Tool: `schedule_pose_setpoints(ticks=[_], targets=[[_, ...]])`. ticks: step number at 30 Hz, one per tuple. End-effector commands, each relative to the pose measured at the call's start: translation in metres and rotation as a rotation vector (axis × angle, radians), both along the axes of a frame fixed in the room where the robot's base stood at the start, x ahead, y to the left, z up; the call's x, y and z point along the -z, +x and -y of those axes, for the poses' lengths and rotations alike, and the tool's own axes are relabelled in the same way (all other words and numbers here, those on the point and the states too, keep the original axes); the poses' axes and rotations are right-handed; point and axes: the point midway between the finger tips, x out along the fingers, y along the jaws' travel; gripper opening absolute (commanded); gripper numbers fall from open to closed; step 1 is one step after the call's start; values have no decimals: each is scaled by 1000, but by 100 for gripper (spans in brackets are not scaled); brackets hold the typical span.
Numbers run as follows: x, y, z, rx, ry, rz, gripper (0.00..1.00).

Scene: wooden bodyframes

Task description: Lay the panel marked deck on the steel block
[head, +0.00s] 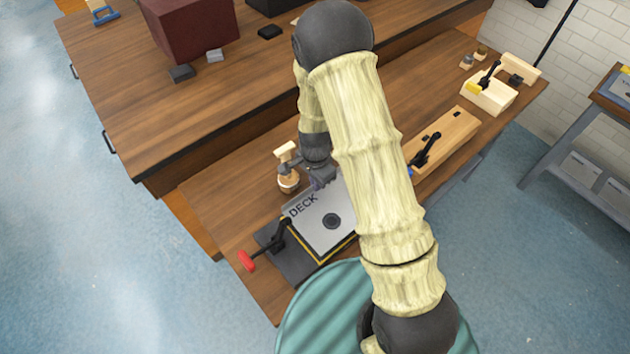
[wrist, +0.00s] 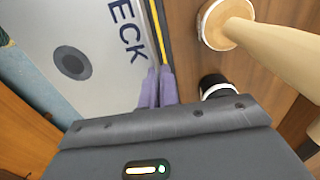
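The panel marked DECK (head: 318,222) is a pale grey plate with a dark round spot. It lies, or is held very low, over a dark block with a yellow edge (head: 342,249); a gap between them cannot be made out. It also fills the left of the wrist view (wrist: 100,75). My gripper (head: 322,182) is at the panel's far edge, by the lettering. In the wrist view its purple fingers (wrist: 158,88) are nearly together, with the panel's edge running in between them. The fingertips' contact is partly hidden.
A black clamp with a red handle (head: 247,261) stands at the panel's left side. A wooden-topped knob (head: 287,168) is close to my gripper. A wooden block with a blue-and-black clamp (head: 440,140) is to the right. My arm covers part of the bench.

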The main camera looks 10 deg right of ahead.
Motion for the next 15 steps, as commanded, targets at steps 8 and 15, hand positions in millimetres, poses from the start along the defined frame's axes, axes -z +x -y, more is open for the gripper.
schedule_pose_setpoints(ticks=[8,15], targets=[[25,0,0,-1,0,0,0],[38,0,-1,-3,0,0,0]])
